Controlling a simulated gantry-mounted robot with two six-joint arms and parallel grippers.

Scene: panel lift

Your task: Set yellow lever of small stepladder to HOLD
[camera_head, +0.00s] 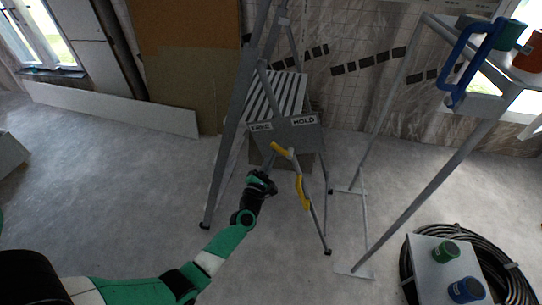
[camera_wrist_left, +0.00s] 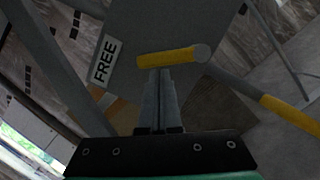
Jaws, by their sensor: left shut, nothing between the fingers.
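The small stepladder's grey plate (camera_head: 292,135) has a FREE label on the left and a HOLD label (camera_head: 304,120) on the right. The yellow lever (camera_head: 281,149) points up and left from its pivot, toward the FREE side. In the left wrist view the lever (camera_wrist_left: 168,58) lies across the fingertips, with the FREE label (camera_wrist_left: 105,61) to its left. My left gripper (camera_head: 272,160) is shut and empty, its tips at the lever's lower edge. I cannot tell whether they touch it. My right gripper is not in view.
A second yellow grip (camera_head: 302,192) sits on a grey bar below the lever, close right of my left gripper. Stepladder legs (camera_head: 228,150) stand on both sides. A taller metal frame (camera_head: 425,190) stands at right, with a grey box (camera_head: 437,263) and coiled cable near it.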

